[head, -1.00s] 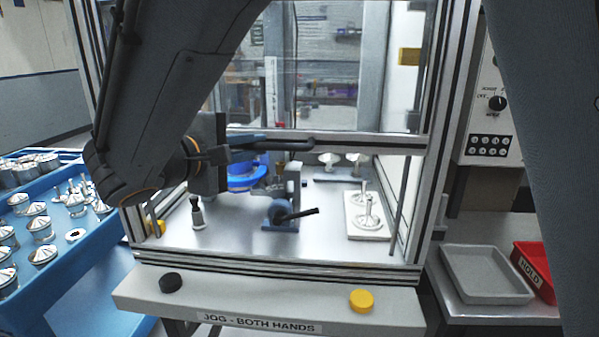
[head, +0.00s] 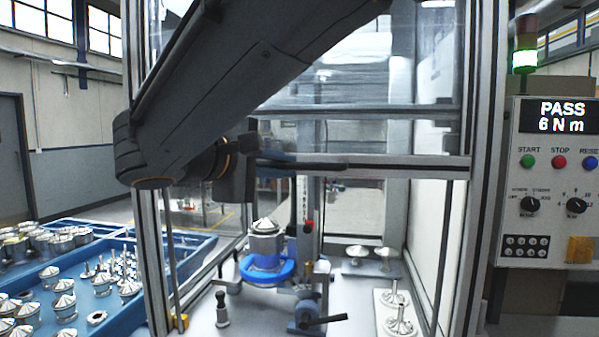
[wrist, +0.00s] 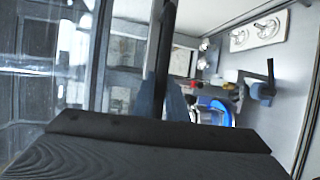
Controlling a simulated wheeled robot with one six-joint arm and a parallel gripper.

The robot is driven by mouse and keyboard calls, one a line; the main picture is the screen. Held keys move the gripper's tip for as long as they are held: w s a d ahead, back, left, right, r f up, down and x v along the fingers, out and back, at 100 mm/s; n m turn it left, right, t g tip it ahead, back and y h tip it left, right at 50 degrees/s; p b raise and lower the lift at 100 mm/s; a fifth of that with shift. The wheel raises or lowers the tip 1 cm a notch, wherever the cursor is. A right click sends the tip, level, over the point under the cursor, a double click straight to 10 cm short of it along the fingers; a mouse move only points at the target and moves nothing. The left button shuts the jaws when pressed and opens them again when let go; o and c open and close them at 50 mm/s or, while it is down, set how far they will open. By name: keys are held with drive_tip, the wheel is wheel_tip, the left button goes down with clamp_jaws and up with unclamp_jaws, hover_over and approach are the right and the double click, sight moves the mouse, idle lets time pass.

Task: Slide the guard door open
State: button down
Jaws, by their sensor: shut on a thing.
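The guard door (head: 400,170) is a clear pane in a metal frame on the front of the machine enclosure. Its lower rail stands well above the deck, leaving an opening below. My gripper (head: 262,160) is shut on the dark bar handle (head: 315,165) at that rail, near its left end. In the wrist view the handle (wrist: 165,50) runs up from between the fingers. The exact contact is partly hidden by the gripper body.
Inside the enclosure stand a metal housing (head: 265,240) in a blue ring (head: 267,270), a clamp with a dark lever (head: 318,319) and a white plate (head: 382,308) with parts. A blue tray (head: 105,305) of parts is left. A control panel (head: 548,180) reads PASS 6 N m.

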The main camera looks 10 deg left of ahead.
drive_tip(key=shift+s+a, duration=0.1)
drive_tip(key=c, duration=2)
unclamp_jaws()
drive_tip(key=shift+s, duration=0.1)
drive_tip(key=shift+o, duration=1.2)
drive_tip(key=shift+s+a+r, duration=0.1)
drive_tip(key=shift+s+a, duration=0.05)
drive_tip(key=shift+s, duration=0.05)
drive_tip(key=shift+w+d, duration=0.2)
drive_tip(key=shift+s+a, duration=0.1)
drive_tip(key=shift+a, duration=0.05)
drive_tip(key=b+v, duration=0.2)
drive_tip(key=v, duration=0.5)
drive_tip(key=shift+s+b, duration=0.3)
drive_tip(key=shift+b, duration=0.05)
